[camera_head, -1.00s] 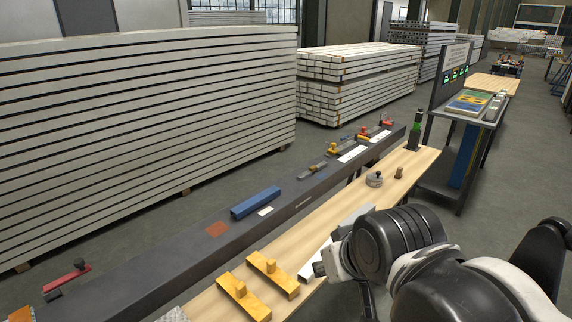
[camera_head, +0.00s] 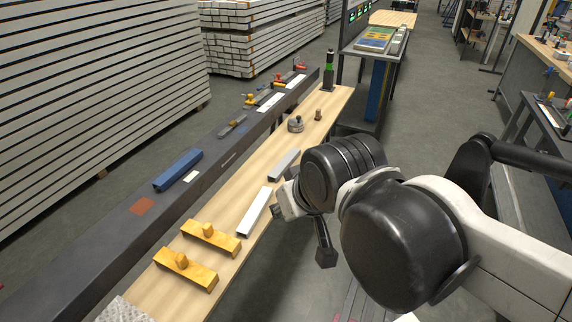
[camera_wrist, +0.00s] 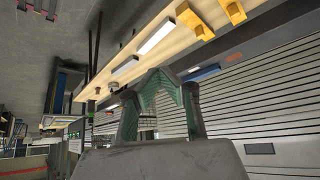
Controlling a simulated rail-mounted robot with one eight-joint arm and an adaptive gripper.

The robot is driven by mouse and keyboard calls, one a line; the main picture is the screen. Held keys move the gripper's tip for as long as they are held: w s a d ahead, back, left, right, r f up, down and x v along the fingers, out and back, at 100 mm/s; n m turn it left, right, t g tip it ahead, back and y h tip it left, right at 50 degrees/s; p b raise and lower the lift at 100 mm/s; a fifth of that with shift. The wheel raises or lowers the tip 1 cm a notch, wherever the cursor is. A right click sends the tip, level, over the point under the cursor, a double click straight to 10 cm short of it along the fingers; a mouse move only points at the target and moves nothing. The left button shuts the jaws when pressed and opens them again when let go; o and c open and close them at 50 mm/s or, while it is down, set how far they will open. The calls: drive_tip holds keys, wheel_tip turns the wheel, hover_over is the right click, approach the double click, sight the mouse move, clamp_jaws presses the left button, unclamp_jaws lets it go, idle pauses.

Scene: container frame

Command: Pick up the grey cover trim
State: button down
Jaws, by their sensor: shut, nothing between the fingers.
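A grey trim strip (camera_head: 284,163) lies on the wooden bench, just left of my arm in the head view. A whiter strip (camera_head: 255,212) lies nearer along the same bench. In the wrist view, the grey strip (camera_wrist: 125,66) and the whiter strip (camera_wrist: 157,36) lie beyond my fingers, towards the top. My gripper (camera_wrist: 163,78) is shut and empty, apart from both strips. In the head view my arm is beside the bench's right edge, and I cannot clearly make out the fingertips there.
The wooden bench (camera_head: 233,184) also holds two yellow blocks (camera_head: 210,238), a round grey part (camera_head: 295,125) and a green-banded bottle (camera_head: 328,72). A dark beam (camera_head: 120,228) runs alongside, carrying a blue channel (camera_head: 178,171). Open floor lies right of the bench.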

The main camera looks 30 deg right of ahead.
drive_tip(key=c, duration=2.4)
unclamp_jaws()
drive_tip(key=o, duration=1.2)
drive_tip(key=shift+o, duration=0.2)
drive_tip(key=shift+w+r, duration=0.1)
